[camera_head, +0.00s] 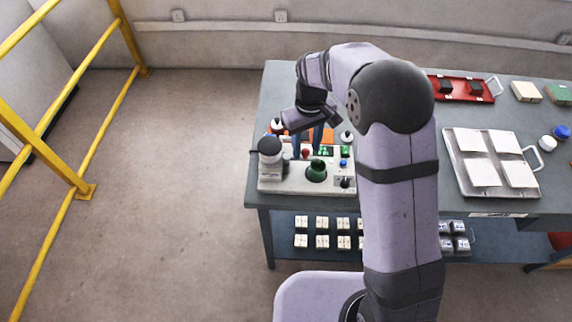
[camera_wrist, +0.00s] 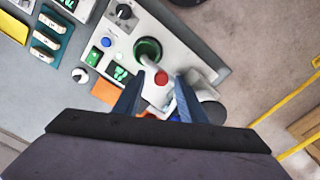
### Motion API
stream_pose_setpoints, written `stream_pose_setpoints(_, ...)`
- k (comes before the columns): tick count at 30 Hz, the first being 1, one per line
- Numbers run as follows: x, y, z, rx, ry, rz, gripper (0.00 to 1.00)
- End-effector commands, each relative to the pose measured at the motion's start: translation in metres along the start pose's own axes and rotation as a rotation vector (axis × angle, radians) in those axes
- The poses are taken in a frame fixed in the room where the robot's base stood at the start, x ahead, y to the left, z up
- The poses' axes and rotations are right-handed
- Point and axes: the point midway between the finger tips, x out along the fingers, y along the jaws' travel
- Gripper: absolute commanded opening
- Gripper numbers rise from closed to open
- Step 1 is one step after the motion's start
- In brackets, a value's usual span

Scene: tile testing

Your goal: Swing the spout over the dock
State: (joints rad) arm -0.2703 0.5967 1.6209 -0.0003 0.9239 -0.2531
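A pale grey test unit (camera_head: 270,185) stands at the table's left front. Its green round fitting, perhaps the dock (camera_head: 316,171), has a dark opening and also shows in the wrist view (camera_wrist: 148,48). A short pale arm, perhaps the spout (camera_wrist: 149,64), reaches from beside this fitting toward a red round part (camera_wrist: 161,78); I cannot tell whether they join. My gripper (camera_head: 307,150) is over the unit, fingers down. In the wrist view, my gripper (camera_wrist: 160,82) is open, its blue-grey fingers on either side of the red part. Contact is unclear, and the palm hides what lies below.
A black-topped round post (camera_head: 270,150) stands close left of my gripper. A blue button (camera_head: 343,163) and black knob (camera_head: 345,182) are on the unit's right. A tray of white tiles (camera_head: 473,190) and a red tray (camera_head: 435,95) lie farther right.

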Motion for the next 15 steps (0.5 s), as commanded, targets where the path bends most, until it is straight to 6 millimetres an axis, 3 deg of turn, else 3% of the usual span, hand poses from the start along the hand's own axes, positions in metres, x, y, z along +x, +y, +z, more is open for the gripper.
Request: stream_pose_setpoints(15,-0.041,0.000,0.000,0.000,0.001,0.000,0.38)
